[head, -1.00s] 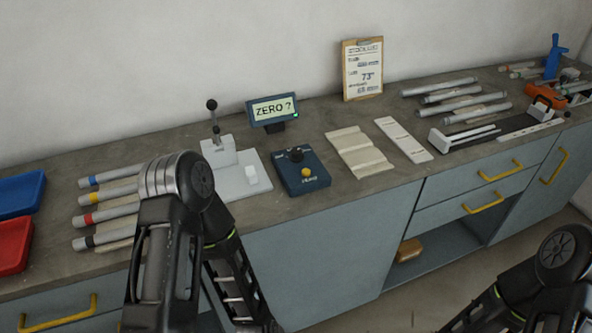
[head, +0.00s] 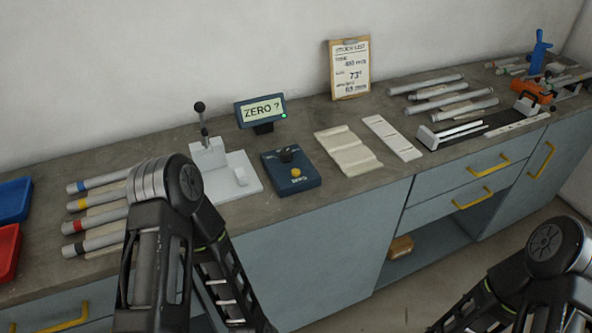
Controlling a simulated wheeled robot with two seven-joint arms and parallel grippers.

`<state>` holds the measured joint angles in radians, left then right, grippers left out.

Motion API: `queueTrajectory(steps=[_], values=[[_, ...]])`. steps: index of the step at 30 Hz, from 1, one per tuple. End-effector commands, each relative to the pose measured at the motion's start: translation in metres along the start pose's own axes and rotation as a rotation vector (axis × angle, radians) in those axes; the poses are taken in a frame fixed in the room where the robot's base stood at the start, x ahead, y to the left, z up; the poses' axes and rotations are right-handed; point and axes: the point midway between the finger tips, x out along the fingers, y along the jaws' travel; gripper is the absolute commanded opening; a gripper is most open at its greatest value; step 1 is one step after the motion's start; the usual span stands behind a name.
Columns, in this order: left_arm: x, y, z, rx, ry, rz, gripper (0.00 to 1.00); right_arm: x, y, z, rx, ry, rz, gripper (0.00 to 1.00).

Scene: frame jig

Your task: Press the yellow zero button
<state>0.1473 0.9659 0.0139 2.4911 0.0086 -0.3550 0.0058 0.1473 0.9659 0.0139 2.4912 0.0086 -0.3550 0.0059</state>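The yellow zero button (head: 296,173) sits on the front part of a dark blue control box (head: 308,183) on the counter. The box also carries a black knob and a small label below the button. Behind it, a display (head: 261,111) on a stand reads "ZERO ?" and has a green light at its lower right corner. My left arm rises at the lower left, in front of the counter, and my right arm is at the lower right. Neither gripper shows in the head view, and nothing touches the button.
A white lever press (head: 232,177) stands left of the box. Cream slotted racks (head: 347,150), grey tubes (head: 441,97) and a clipboard (head: 350,70) are to the right. Banded tubes (head: 94,242) and red (head: 8,250) and blue (head: 14,200) trays lie left.

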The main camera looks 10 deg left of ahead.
Motion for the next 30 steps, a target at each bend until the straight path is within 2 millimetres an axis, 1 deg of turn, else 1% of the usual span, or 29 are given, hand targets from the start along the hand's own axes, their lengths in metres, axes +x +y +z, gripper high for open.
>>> queueTrajectory(steps=[1,7,30], values=[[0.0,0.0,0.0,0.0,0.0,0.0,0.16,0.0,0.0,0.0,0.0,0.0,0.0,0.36],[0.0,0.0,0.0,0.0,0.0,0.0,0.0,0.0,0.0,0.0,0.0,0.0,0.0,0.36],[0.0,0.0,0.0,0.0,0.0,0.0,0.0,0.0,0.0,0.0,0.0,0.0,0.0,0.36]])
